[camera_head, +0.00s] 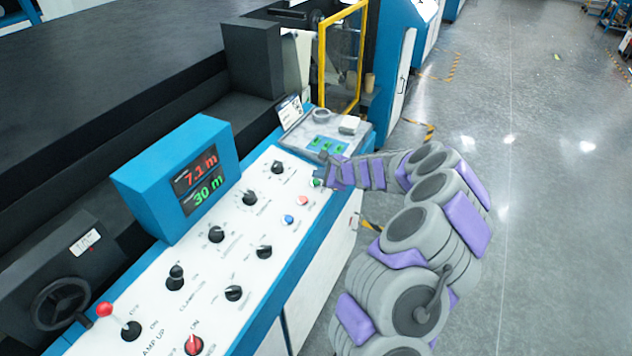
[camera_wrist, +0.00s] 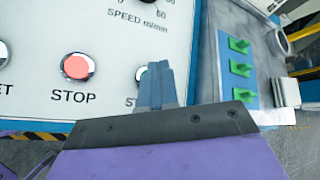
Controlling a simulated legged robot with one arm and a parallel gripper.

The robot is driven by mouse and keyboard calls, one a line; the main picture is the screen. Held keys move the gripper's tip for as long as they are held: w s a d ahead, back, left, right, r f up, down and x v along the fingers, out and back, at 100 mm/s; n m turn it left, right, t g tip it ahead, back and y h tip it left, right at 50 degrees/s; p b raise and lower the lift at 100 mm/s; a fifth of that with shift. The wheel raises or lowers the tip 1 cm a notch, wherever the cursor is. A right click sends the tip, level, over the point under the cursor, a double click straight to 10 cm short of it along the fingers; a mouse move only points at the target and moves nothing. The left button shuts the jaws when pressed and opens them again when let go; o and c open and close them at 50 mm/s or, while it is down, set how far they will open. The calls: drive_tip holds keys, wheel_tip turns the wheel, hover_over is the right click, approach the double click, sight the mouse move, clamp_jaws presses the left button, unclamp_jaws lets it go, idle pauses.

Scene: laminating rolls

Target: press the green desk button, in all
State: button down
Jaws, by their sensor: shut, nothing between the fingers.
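The green desk button (camera_head: 317,183) shows as a small green spot on the white control panel in the head view, right at my gripper's tip. In the wrist view a small green edge of it (camera_wrist: 141,72) shows behind my gripper, and most of it is hidden. My gripper (camera_head: 326,175) is shut and empty, its fingertips over the button. In the wrist view the closed fingers (camera_wrist: 158,75) stand in front of the button and its partly covered label. I cannot tell whether they touch it.
A red STOP button (camera_wrist: 76,67) sits just left of the fingers. A blue button (camera_head: 288,219) and several black knobs (camera_head: 249,198) are on the panel. A grey tray (camera_head: 300,137) with green switches (camera_wrist: 240,68) is beside it. Floor at right is clear.

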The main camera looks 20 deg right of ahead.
drive_tip(key=shift+f, duration=0.15)
drive_tip(key=shift+a+f, duration=0.15)
drive_tip(key=shift+f, duration=0.05)
